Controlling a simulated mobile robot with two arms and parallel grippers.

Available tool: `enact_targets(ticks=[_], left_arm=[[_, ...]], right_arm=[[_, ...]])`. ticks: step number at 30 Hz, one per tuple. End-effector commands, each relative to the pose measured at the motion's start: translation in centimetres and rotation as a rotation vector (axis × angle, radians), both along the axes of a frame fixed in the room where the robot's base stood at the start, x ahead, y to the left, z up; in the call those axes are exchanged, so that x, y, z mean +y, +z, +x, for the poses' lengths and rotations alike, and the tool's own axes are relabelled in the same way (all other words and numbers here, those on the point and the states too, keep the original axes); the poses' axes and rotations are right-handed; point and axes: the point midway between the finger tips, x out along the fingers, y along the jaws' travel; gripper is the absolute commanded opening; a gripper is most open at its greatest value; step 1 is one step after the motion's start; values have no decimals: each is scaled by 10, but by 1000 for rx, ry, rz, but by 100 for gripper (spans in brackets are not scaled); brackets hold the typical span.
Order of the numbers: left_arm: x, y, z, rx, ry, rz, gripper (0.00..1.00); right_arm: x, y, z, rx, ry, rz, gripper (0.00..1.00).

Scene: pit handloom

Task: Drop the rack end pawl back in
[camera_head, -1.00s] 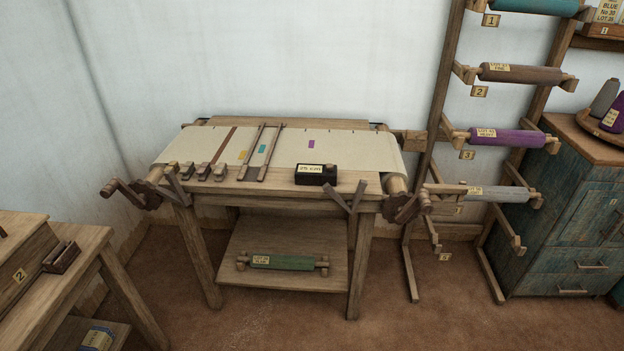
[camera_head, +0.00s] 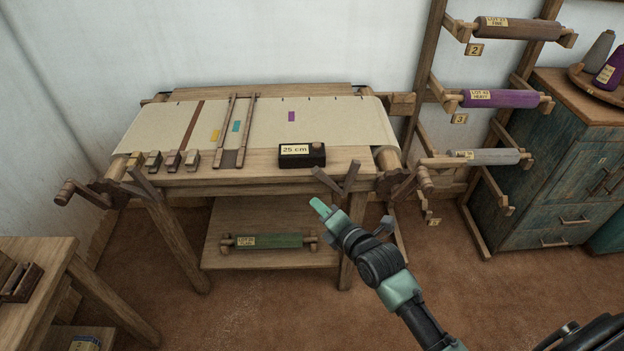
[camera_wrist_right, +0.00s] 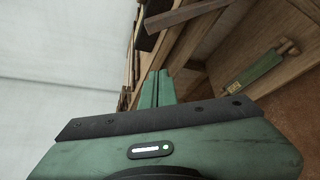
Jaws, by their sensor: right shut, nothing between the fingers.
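The loom (camera_head: 250,186) has a toothed dark wheel (camera_head: 392,184) at its right front end, on the rack side, with a crank (camera_head: 425,182) beside it. Two wooden sticks, a left one (camera_head: 328,184) and a right one (camera_head: 351,177), rise in a V near that wheel; the pawl appears to be one of these, and I cannot tell which. Whether either touches the teeth is unclear. My right gripper (camera_head: 319,205) is shut and empty, just below and in front of the left stick. Its closed green fingers show in the wrist view (camera_wrist_right: 157,88). My left gripper is out of view.
A black box labelled 25 cm (camera_head: 302,155) sits on the loom's front board. A green roll (camera_head: 268,241) lies on the lower shelf. The roll rack (camera_head: 425,110) and blue cabinet (camera_head: 555,190) stand to the right. Open floor lies in front.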

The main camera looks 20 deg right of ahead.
Motion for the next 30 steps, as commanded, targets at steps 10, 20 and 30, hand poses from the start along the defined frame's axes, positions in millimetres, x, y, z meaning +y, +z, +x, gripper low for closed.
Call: enact_targets(ticks=[10, 20, 30], left_arm=[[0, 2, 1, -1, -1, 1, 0], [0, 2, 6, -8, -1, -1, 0], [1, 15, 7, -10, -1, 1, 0]], right_arm=[[7, -8, 33, 1, -1, 5, 0], [20, -26, 97, 2, -2, 4, 0], [-14, -7, 93, 3, 0, 1, 0]])
